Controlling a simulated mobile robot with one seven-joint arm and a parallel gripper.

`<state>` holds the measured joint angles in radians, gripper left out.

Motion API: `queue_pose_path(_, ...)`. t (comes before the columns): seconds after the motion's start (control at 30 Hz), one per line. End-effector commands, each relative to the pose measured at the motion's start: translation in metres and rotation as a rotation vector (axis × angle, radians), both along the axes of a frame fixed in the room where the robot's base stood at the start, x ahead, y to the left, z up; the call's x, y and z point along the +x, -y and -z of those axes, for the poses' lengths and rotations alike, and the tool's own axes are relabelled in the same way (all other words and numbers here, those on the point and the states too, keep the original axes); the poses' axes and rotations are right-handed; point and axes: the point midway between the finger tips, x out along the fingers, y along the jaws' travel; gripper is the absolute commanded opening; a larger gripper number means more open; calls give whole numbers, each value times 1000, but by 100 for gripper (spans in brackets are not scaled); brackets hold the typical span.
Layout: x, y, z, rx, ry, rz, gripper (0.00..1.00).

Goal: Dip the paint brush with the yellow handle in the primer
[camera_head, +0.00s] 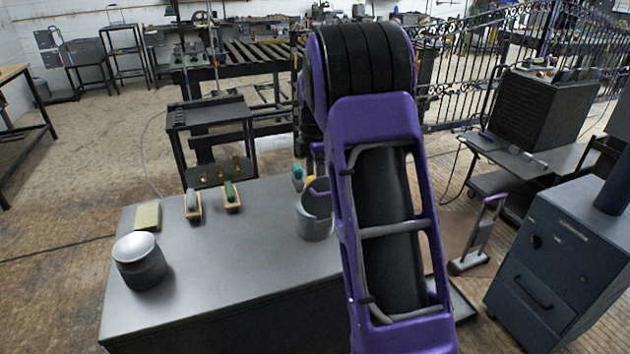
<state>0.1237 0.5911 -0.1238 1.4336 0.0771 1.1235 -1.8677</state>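A round metal can (139,262) stands at the left of the grey table; its top is a flat light grey surface, and I cannot tell if that is a lid or primer. A grey pail (314,222) stands near the table's far edge, right of the middle. A small yellow piece (310,181), perhaps the yellow brush handle, shows at its rim, beside a teal piece (297,174). My purple arm covers the pail's right side. My gripper is mostly hidden behind the arm near the pail; its fingers cannot be made out, nor whether it touches the yellow piece.
Two wooden-backed brushes (231,198) and a yellowish block (147,217) lie along the far left of the table (230,265). The table's front middle is clear. A dark cart (210,115) stands behind, a blue cabinet (562,255) to the right.

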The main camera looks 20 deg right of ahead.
Motion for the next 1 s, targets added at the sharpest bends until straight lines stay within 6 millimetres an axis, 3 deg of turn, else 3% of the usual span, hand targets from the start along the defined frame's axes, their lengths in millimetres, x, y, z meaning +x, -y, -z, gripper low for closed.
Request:
queue_pose_path(0.7,1,0,-59,0,4,1,18)
queue_pose_path(1.0,0,0,-69,-1,2,1,18)
